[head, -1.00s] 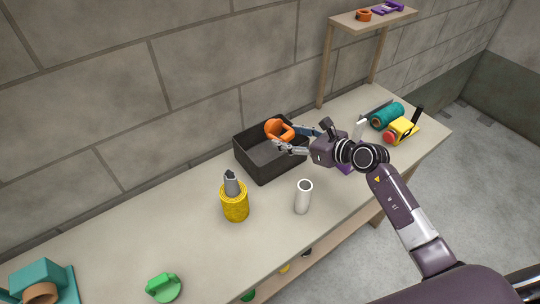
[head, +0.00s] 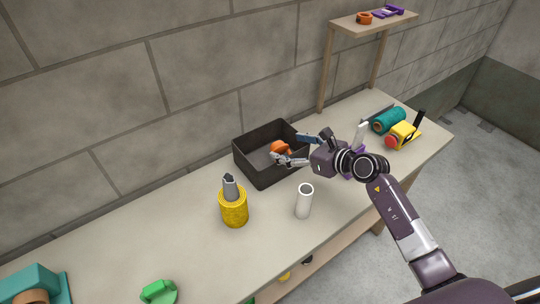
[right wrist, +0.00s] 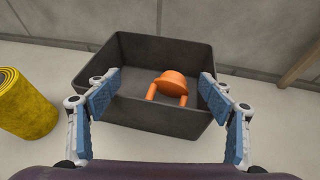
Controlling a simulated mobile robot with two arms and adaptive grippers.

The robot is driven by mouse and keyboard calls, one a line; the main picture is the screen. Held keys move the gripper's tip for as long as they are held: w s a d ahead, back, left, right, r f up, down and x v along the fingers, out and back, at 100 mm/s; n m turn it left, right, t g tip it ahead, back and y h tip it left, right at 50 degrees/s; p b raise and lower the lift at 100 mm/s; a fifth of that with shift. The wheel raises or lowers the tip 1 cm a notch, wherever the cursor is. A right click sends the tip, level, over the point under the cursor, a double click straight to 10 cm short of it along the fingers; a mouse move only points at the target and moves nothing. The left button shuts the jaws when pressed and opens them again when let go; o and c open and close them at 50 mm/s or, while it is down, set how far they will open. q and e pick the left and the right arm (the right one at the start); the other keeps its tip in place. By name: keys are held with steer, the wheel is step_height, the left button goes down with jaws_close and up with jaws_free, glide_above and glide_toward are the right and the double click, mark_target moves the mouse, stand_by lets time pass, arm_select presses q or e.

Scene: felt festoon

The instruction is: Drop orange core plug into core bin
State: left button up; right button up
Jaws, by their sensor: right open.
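The orange core plug (head: 281,147) lies inside the dark grey core bin (head: 262,178), partly hidden in the head view by my right gripper. My right gripper (head: 291,149) is open and empty above the bin's right side. Its two blue-padded fingers (right wrist: 159,85) stand wide apart in the right wrist view, with the plug beyond and between them. My left gripper is out of view.
A yellow roll (head: 234,208) with a grey plug on top and a white tube (head: 304,201) stand in front of the bin. A teal roll (head: 388,120) and a yellow tool (head: 405,135) lie to the right. A wooden shelf (head: 350,23) stands behind.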

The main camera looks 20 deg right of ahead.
steer(key=v, duration=1.2)
steer(key=shift+f, duration=0.1)
